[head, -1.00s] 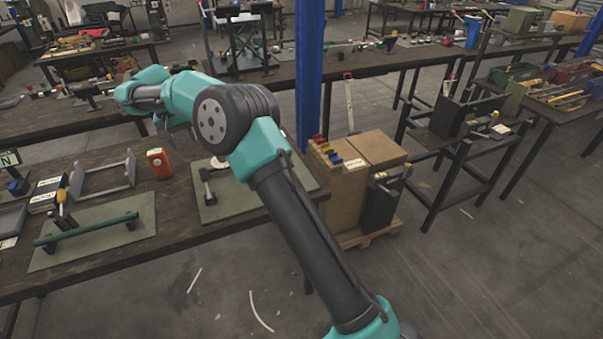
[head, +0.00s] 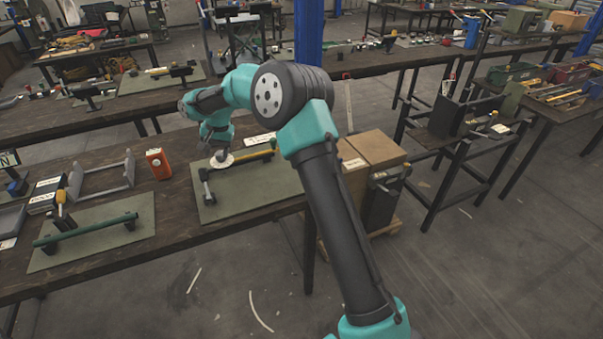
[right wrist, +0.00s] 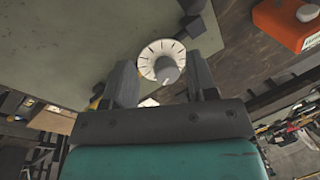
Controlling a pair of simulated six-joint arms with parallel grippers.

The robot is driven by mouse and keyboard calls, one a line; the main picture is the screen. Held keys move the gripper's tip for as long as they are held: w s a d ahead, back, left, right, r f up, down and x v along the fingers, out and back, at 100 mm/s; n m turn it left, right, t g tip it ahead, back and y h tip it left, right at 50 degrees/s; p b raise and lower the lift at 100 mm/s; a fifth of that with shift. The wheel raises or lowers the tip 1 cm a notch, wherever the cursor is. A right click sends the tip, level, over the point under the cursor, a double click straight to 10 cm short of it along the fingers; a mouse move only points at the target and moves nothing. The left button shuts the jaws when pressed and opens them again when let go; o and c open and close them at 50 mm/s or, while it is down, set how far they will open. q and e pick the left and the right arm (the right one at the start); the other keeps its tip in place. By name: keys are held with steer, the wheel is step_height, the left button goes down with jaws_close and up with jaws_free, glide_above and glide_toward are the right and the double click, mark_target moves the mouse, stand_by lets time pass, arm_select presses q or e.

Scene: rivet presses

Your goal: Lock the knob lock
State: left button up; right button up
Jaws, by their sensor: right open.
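The knob lock is a round white dial (head: 221,160) with dark tick marks, on the grey-green plate (head: 280,184) on the workbench. In the right wrist view the dial (right wrist: 154,50) shows with its grey knob (right wrist: 166,72) between the finger lines. My right gripper (head: 219,150) is above the dial in the head view, pointing down. Its two dark fingers (right wrist: 160,62) are apart with a finger on either side of the knob. I cannot tell whether they touch it. My left gripper is in neither view.
On the same plate a dark bar with a yellow part (head: 258,156) lies behind and beside the dial. An orange box (head: 158,164) stands to the left. Further left is a second plate with a green handle (head: 90,231).

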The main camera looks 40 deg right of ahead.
steer(key=s+d+f+m+t, duration=0.1)
steer(key=s+d+f+m, duration=0.1)
steer(key=d, duration=0.1)
steer(key=s+d+f+m+t, duration=0.1)
steer(key=s+d+f+m, duration=0.1)
steer(key=d, duration=0.2)
steer(key=s+d+f+m+t, duration=0.1)
steer(key=s+d+f+m, duration=0.1)
steer(key=s+d, duration=0.1)
steer(key=shift+s+d+m+t+y, duration=0.1)
steer(key=shift+d+m+t+y, duration=0.3)
steer(key=shift+d, duration=0.05)
steer(key=s+d+f+m+h, duration=0.1)
steer(key=s+d+m, duration=0.1)
steer(key=s+d, duration=0.1)
steer(key=s+d+f+m+t+h, duration=0.1)
steer(key=s+d+m, duration=0.1)
steer(key=s+d, duration=0.1)
steer(key=s+d+f+m+t+h, duration=0.1)
steer(key=s+d+m, duration=0.2)
steer(key=s, duration=0.1)
steer(key=shift+s+d, duration=0.3)
steer(key=shift+d, duration=0.1)
